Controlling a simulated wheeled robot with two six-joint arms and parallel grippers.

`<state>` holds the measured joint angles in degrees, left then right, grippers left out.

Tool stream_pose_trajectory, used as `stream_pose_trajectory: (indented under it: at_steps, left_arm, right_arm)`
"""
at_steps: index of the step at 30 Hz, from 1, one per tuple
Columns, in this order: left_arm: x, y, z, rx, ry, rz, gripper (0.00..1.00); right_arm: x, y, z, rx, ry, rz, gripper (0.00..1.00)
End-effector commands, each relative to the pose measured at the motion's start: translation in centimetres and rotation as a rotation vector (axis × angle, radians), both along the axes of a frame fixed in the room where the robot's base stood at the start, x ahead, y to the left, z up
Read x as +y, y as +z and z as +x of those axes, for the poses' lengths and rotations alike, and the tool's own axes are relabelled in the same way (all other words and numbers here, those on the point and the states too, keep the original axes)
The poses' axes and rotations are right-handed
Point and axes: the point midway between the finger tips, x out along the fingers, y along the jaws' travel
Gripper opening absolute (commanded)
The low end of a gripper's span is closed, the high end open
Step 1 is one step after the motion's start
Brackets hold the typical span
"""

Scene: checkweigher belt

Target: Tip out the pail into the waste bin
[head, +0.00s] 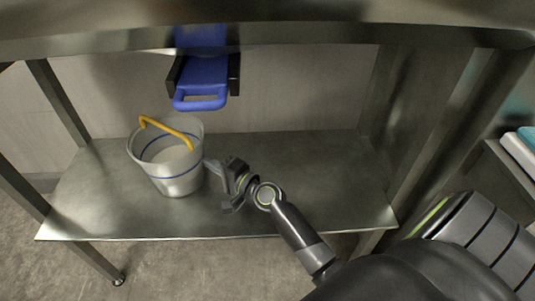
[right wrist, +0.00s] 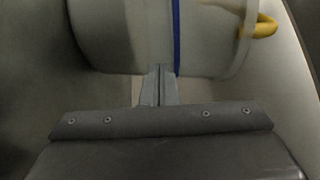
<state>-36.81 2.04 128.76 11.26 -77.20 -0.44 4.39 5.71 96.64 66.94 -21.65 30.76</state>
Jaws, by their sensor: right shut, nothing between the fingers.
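A pale grey pail (head: 176,172) with a blue stripe and a yellow handle (head: 165,132) stands upright on the lower metal shelf. Its handle lies up against the rim. My right gripper (head: 209,170) is beside the pail's right side, with its fingers pointing at the wall. In the right wrist view the pail (right wrist: 125,38) fills the top, and my right fingertips (right wrist: 159,72) are together right at its wall, with nothing between them. I cannot tell whether they touch it. My left gripper is not in view. No waste bin can be made out.
The shelf (head: 300,180) is bare to the right of the pail. A blue piece with a loop handle (head: 201,92) hangs in a dark bracket above and behind the pail. The table edge (head: 300,38) overhangs the shelf, with metal legs (head: 57,100) at the sides.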

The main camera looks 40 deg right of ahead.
Motion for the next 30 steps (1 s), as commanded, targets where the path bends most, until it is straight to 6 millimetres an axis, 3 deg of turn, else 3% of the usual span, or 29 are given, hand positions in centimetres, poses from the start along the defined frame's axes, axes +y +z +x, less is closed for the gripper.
stream_pose_trajectory:
  at_steps: [6,12,30]
  left_arm:
    - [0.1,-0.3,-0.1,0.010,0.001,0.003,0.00]
    - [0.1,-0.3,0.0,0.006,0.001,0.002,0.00]
    - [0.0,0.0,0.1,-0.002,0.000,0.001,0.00]
  right_arm:
    - [5.2,0.1,2.3,-0.001,0.002,0.006,0.00]
    - [8.2,0.0,3.7,-0.001,0.001,0.000,0.00]
    - [8.6,0.0,4.0,-0.001,0.000,-0.002,0.00]
